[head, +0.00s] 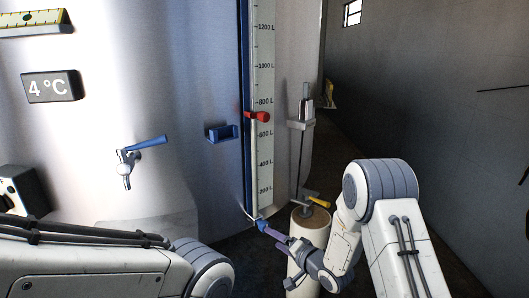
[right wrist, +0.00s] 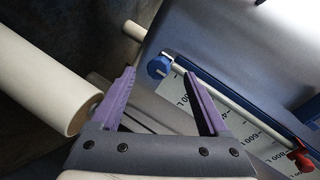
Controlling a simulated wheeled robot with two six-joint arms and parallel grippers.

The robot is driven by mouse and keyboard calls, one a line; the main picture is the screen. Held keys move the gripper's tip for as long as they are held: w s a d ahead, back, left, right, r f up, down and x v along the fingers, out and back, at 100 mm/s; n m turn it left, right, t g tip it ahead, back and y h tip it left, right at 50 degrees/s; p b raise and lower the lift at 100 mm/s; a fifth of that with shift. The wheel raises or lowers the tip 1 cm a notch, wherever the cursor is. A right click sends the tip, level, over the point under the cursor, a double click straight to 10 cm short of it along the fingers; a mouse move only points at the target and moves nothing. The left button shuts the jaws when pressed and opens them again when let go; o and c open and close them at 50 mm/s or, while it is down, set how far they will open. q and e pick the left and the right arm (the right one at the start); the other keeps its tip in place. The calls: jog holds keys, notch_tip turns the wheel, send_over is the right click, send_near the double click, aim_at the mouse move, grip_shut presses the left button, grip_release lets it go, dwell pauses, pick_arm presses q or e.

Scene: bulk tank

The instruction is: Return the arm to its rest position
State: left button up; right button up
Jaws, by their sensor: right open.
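My right arm (head: 385,205) reaches in from the right and bends down at the elbow. My right gripper (head: 272,232) has purple fingers and points at the foot of the level gauge. In the right wrist view the fingers (right wrist: 160,78) stand apart with nothing held between them. A blue knob (right wrist: 157,67) at the end of the gauge tube lies beyond the fingertips; whether they touch is unclear. My left arm (head: 90,262) crosses the lower left; its gripper is out of view.
The steel tank (head: 195,85) carries a blue-handled tap (head: 145,145), a blue bracket (head: 222,132), a 4 °C display (head: 52,87) and a gauge scale (head: 264,60) with a red marker (head: 258,116). A pale post (head: 312,235) stands close beside my right gripper. Floor at right looks open.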

jog(key=s+a+r+n+g+h, duration=0.4)
jog(key=s+r+n+h, duration=0.15)
jog(key=s, duration=0.55)
jog(key=s+d+r+n+g+h, duration=0.1)
jog(key=s+r+n+g, duration=0.15)
jog(key=s, duration=0.75)
jog(key=s+d+r+n+g, duration=0.1)
jog(key=s+d+n+g, duration=0.15)
jog(key=s, duration=0.65)
jog(key=s+d+r+n+g+h, duration=0.1)
jog(key=s+n+g, duration=0.2)
jog(key=s, duration=0.7)
notch_tip(320, 180, up, 22)
jog(key=p, duration=2.2)
jog(key=shift+w+a+r, duration=0.15)
jog(key=shift+w+a, duration=0.05)
jog(key=shift+w, duration=0.05)
